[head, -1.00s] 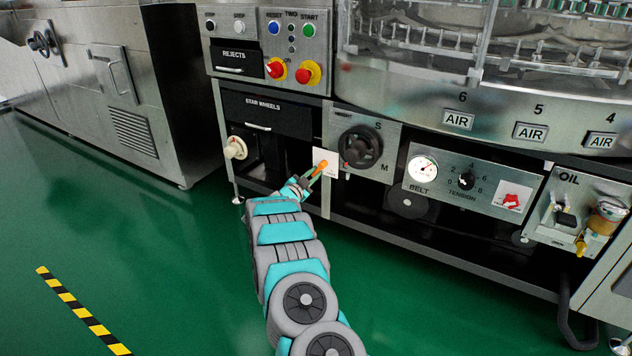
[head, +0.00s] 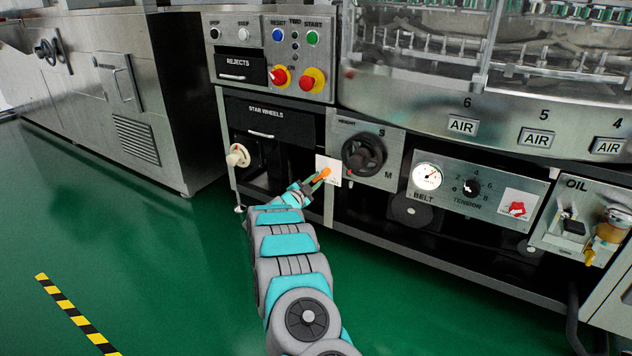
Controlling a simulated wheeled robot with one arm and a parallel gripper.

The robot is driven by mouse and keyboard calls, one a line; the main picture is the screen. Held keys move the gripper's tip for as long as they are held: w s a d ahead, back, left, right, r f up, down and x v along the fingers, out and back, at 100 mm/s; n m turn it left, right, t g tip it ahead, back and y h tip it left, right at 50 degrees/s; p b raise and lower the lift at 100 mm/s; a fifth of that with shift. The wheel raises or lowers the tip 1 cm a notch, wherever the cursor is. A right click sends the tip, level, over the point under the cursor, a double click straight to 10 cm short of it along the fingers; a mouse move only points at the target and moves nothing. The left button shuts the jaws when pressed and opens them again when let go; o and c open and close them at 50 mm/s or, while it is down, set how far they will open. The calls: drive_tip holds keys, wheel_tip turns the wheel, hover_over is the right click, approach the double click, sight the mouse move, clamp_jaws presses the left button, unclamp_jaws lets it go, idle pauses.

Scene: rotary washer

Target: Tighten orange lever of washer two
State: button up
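The orange lever (head: 325,173) sits on a small white plate (head: 333,179) on the front of the washer, left of the black height handwheel. It slants up to the right. My gripper (head: 315,182) is at the lever's lower left end, with my arm reaching up from the bottom of the view. A green-grey finger lies against or just beside the lever. The gripper is small here and partly hidden by my arm, so I cannot tell whether its fingers are closed on the lever.
The height handwheel (head: 362,153) is close on the right. A white knob (head: 238,156) juts out on the left below the star wheels drawer (head: 268,121). The belt tension panel (head: 478,190) is farther right. The green floor (head: 170,260) is clear on the left.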

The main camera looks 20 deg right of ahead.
drive_tip(key=o, duration=0.4)
drive_tip(key=shift+c, duration=0.2)
drive_tip(key=shift+a, duration=0.1)
drive_tip(key=v, duration=0.7)
drive_tip(key=shift+s+a+p, duration=0.25)
drive_tip(key=shift+p, duration=0.15)
